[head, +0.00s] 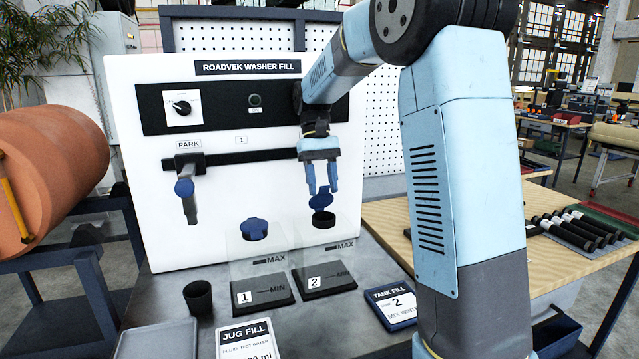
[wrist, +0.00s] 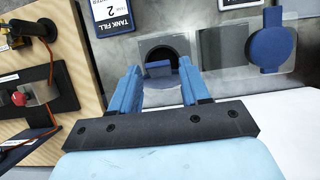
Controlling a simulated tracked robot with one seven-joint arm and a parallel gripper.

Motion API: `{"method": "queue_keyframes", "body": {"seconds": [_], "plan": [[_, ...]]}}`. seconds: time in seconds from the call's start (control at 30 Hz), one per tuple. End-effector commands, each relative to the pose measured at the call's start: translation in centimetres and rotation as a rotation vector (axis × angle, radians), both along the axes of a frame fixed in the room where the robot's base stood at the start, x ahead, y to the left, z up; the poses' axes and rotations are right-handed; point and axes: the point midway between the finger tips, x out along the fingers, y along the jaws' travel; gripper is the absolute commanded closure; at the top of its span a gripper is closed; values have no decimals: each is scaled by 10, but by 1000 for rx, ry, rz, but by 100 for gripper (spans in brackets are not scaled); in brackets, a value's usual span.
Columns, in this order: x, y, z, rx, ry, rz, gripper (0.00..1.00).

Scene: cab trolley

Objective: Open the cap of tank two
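Tank two is the clear tank on the right, with a dark base marked 2 (head: 325,281). Its blue cap (head: 321,201) is hinged up, standing tilted over the dark round filler opening (head: 322,220). My gripper (head: 322,191) points down just above the cap, its two blue fingers apart. In the wrist view, the fingers (wrist: 160,70) flank the raised cap (wrist: 158,70), seen edge-on, with the dark opening (wrist: 160,52) beyond it. I see gaps beside the cap; whether a finger touches it is unclear.
Tank one's blue cap (head: 254,229) lies shut to the left. A nozzle (head: 187,195) hangs at PARK on the white panel (head: 150,100). A black cup (head: 198,298), a JUG FILL card (head: 247,340) and a TANK FILL card (head: 391,307) are on the grey bench.

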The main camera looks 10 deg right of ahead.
Motion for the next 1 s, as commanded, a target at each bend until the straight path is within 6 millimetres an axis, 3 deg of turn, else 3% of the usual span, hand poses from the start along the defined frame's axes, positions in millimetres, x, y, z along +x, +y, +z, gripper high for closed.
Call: {"method": "queue_keyframes", "body": {"seconds": [0.1,0.57,0.73,1.0], "plan": [[1,1,-7,0,5,1,47],[1,0,1,0,1,1,47],[2,0,24,0,2,1,47],[-35,-2,66,0,2,0,47]]}}
